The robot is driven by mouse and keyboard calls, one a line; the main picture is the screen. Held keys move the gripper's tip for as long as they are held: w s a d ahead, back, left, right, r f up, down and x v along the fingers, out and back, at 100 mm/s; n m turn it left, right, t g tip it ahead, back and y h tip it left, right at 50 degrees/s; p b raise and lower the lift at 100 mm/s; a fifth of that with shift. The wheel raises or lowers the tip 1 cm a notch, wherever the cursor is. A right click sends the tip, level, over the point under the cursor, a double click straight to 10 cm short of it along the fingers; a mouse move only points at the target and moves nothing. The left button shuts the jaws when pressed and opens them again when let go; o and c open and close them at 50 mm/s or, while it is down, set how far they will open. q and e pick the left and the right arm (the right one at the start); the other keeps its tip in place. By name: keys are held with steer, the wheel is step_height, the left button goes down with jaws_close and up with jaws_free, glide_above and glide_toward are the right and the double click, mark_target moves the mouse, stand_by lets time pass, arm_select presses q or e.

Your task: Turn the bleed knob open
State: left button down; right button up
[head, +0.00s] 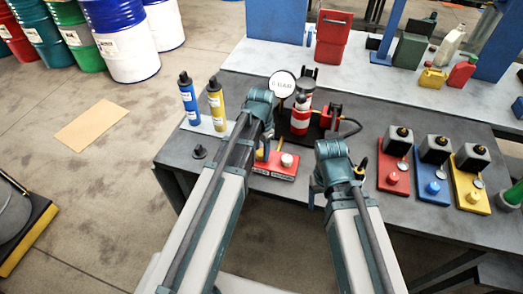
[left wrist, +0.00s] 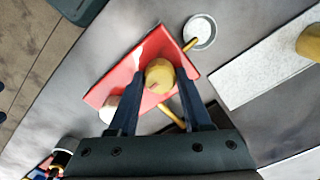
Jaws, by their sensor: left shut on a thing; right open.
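A red base plate (left wrist: 122,72) fills the middle of the left wrist view. A round yellow knob (left wrist: 158,74), which looks like the bleed knob, stands on it. My left gripper (left wrist: 161,82) has one finger on each side of this knob and is shut on it. A yellow lever (left wrist: 172,115) and a white round cap (left wrist: 110,108) are close by. In the head view the red plate (head: 260,168) is partly hidden by my left arm, which also covers the knob. My right gripper (head: 313,194) is open and apart from the plate, its fingers mostly hidden.
Blue (head: 188,98) and yellow (head: 216,104) bottles stand left. Red (head: 393,176), blue (head: 432,186) and yellow (head: 470,194) units stand right.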

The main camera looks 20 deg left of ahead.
mark_target(262, 152)
arm_select(q)
steer(key=shift+c, duration=1.7)
jaws_free()
step_height(262, 152, up, 14)
steer(key=p, duration=1.4)
steer(key=shift+f, duration=0.1)
